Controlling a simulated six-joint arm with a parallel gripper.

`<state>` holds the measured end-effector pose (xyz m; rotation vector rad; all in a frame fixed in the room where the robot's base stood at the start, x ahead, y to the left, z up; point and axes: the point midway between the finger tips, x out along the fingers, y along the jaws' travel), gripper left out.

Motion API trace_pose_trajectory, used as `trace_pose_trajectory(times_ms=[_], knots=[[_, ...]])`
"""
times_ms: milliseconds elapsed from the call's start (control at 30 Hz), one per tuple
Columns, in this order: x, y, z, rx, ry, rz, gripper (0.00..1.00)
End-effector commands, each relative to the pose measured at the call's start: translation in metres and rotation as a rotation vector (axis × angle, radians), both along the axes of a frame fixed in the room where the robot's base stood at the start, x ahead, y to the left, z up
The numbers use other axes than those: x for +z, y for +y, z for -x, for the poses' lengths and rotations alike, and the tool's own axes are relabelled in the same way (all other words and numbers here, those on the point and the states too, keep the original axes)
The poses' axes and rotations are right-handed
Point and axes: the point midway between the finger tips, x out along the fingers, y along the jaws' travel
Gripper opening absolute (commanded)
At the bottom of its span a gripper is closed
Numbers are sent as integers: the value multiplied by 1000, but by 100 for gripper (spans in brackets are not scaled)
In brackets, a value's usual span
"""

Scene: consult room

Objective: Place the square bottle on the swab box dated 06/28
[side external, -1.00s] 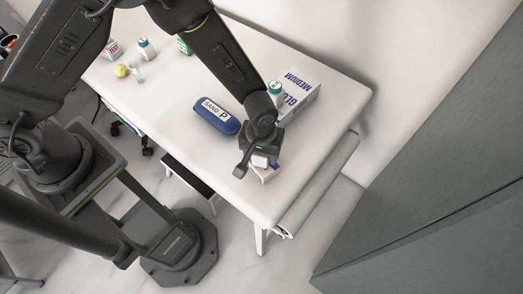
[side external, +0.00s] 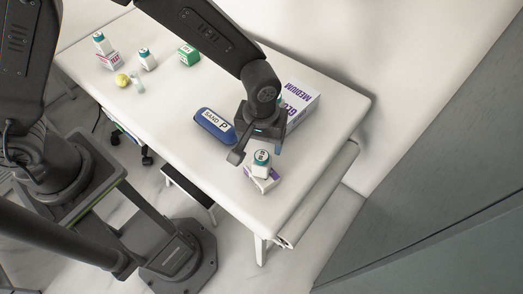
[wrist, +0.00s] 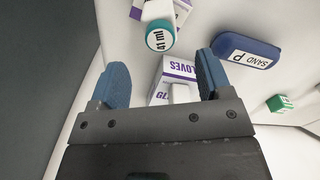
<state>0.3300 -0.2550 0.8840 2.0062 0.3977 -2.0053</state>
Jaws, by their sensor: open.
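A white, square-looking bottle with a teal cap (side external: 261,158) stands on a small white box with purple print (side external: 258,183) near the table's front right corner. In the wrist view its cap (wrist: 160,37) reads "41 ml", and part of the box (wrist: 183,12) shows beneath it. I cannot read a date on this box. My gripper (side external: 258,147) is open and empty, behind the bottle in the side view. In the wrist view the fingers (wrist: 162,64) are spread, with the bottle beyond their tips and apart from them.
A gloves box (side external: 302,103) stands behind my gripper, with another teal-capped bottle (side external: 280,99) partly hidden beside it. A blue sandbag (side external: 214,126) lies left. Farther left are a green box (side external: 188,55), a bottle (side external: 148,60), a yellow ball (side external: 122,80) and a bottle (side external: 100,43) on a red-marked box (side external: 108,61).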

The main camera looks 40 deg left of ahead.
Motion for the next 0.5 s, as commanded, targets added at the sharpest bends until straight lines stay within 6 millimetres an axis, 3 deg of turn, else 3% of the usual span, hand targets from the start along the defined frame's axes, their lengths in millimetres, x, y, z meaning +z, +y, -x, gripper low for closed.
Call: trace_pose_trajectory(times_ms=[133,400,500], knots=[[16,0,0,0,-1,0,72],[23,1,0,-1,-3,1,72],[38,10,-3,-10,-21,11,72]])
